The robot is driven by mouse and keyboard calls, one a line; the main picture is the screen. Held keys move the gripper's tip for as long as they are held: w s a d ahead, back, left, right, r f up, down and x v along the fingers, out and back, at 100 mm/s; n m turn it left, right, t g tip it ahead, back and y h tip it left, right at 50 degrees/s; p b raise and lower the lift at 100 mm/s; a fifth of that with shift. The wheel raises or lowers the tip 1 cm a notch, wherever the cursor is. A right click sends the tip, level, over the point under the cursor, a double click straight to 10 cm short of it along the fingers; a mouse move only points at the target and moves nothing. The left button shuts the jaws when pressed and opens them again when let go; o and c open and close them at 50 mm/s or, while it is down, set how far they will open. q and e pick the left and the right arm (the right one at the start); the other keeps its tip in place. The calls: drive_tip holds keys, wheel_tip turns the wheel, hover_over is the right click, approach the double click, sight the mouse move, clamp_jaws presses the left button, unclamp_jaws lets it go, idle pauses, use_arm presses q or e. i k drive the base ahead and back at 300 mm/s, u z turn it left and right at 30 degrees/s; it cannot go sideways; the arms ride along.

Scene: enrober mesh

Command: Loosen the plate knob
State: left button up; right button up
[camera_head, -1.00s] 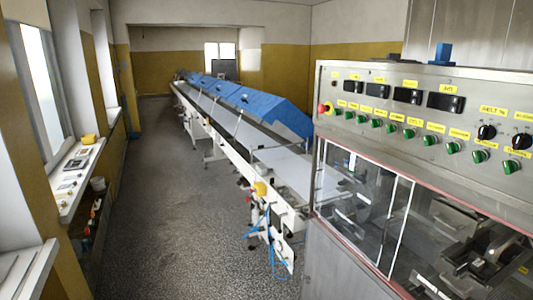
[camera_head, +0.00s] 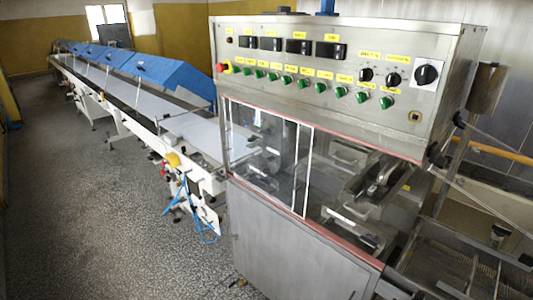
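I cannot make out which part is the plate knob. The metal enrober machine (camera_head: 285,225) stands at the centre and right, with a slanted control panel (camera_head: 330,65) on top. The panel carries a row of green knobs (camera_head: 304,83), a few black knobs (camera_head: 393,79) and a red button (camera_head: 221,68). A large black rotary knob (camera_head: 427,75) is at the panel's right end. Behind the clear window (camera_head: 262,150) are metal mechanism parts, too small to tell apart. Neither of my grippers is in view.
A long conveyor (camera_head: 130,110) with blue covers (camera_head: 160,72) runs from the machine to the back left. Blue hoses (camera_head: 187,200) hang at its near end. A wire mesh section (camera_head: 470,275) is at the lower right. The speckled floor (camera_head: 90,225) on the left is clear.

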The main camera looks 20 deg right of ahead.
sight(369, 239)
drive_tip(key=z, duration=1.95)
drive_tip(key=k, duration=0.55)
drive_tip(key=z, duration=1.05)
drive_tip(key=i, duration=1.15)
drive_tip(key=u, duration=0.9)
